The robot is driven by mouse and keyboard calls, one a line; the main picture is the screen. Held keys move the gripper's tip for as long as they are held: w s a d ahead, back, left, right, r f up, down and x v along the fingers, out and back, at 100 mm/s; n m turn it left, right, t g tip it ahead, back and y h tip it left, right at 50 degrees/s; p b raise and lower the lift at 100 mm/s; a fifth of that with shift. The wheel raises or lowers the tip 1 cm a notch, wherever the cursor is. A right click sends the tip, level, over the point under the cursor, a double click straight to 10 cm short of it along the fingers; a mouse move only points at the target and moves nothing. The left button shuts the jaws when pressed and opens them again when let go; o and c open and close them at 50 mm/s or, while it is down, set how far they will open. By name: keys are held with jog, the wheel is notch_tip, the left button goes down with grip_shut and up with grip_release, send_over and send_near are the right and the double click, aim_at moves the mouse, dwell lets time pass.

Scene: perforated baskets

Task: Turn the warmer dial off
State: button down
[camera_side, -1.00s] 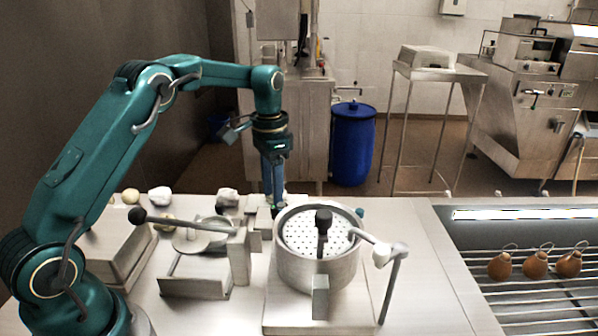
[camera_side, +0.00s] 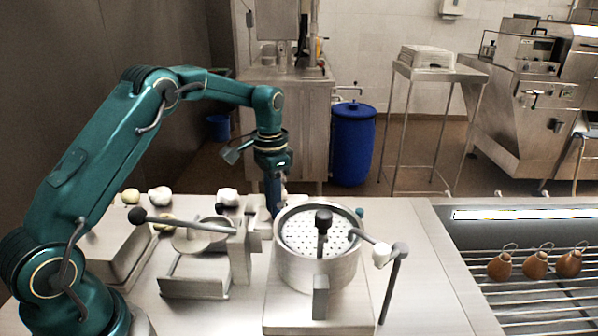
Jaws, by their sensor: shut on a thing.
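My gripper (camera_side: 274,208) points straight down at the left rear of the round metal vessel (camera_side: 318,272) with a perforated white basket (camera_side: 300,232) in it. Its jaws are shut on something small. The thing between the fingertips is hidden behind the vessel's rim and the metal bracket, so I cannot tell for certain that it is the warmer dial. No dial face or marking can be read. A small teal knob (camera_side: 360,212) shows at the vessel's right rear, apart from my gripper.
A press with a black-knobbed lever (camera_side: 139,216) stands left of the vessel. Another lever (camera_side: 398,248) rises at its right. Pale round pieces (camera_side: 160,194) lie at the back left. Brown pear-shaped items (camera_side: 535,264) sit on the right rack. The counter between is clear.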

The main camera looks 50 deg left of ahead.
jog(key=shift+n, duration=0.3)
jog(key=n, duration=0.5)
jog(key=shift+d+r+n, duration=0.1)
jog(key=shift+d+n, duration=0.2)
jog(key=shift+d, duration=0.1)
jog(key=n, duration=0.6)
jog(key=shift+w+d, duration=0.3)
jog(key=n, duration=0.5)
jog(key=shift+w+d+n, duration=0.1)
jog(key=shift+w+n, duration=0.15)
jog(key=shift+n, duration=0.05)
jog(key=n, duration=0.6)
jog(key=shift+w, duration=0.35)
jog(key=c, duration=0.8)
grip_release()
jog(key=shift+r, duration=2.55)
